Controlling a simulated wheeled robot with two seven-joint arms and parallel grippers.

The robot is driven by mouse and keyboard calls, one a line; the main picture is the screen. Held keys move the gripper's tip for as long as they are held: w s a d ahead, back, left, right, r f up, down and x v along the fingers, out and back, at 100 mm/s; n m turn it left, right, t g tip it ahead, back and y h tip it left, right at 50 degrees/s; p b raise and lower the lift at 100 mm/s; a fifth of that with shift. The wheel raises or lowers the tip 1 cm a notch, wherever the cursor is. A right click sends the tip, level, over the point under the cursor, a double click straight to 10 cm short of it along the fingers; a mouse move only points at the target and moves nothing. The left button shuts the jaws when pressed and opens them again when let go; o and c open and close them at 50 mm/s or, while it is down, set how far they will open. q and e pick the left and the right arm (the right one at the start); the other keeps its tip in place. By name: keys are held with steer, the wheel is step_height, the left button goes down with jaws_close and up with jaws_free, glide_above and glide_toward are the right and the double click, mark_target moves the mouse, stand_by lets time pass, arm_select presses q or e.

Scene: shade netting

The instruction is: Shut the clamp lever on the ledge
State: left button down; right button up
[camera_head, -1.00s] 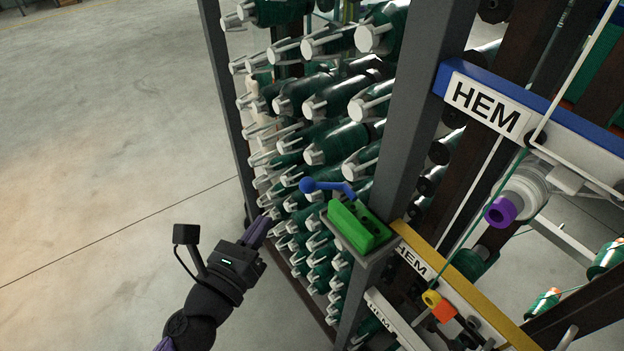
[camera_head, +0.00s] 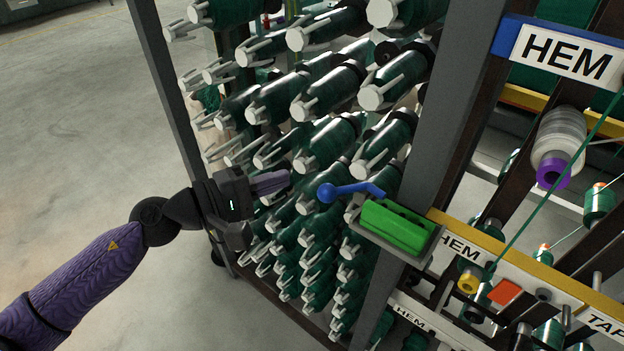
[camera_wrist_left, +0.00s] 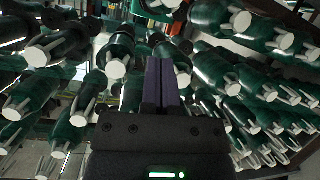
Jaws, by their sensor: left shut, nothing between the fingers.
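The clamp is a green block (camera_head: 395,226) on a small grey ledge (camera_head: 417,260) fixed to the rack's upright. Its blue lever (camera_head: 352,190) ends in a round knob (camera_head: 326,193) and sticks out to the left of the block. My left gripper (camera_head: 284,182) is shut and empty, just left of the knob, with a small gap seen between them in the head view. In the left wrist view its fingers (camera_wrist_left: 162,85) lie together and point at the rack; the lever and clamp do not show there. My right gripper is not in view.
Rows of green thread spools (camera_head: 330,140) on white-tipped holders fill the rack behind the lever. A grey upright post (camera_head: 440,120) stands right behind the clamp. Labelled rails (camera_head: 565,55) and a purple-ended roller (camera_head: 553,172) are to the right. Open floor (camera_head: 80,150) lies left.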

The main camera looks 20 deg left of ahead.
arm_select(q)
steer(key=d+p, duration=0.2)
steer(key=d, duration=0.1)
steer(key=d+p, duration=0.1)
steer(key=d, duration=0.1)
steer(key=shift+w+d+r+p, duration=0.2)
steer(key=shift+w+r+p, duration=0.05)
steer(key=shift+p, duration=0.15)
steer(key=shift+s, duration=0.1)
steer(key=shift+s+d, duration=0.35)
steer(key=shift+s, duration=0.3)
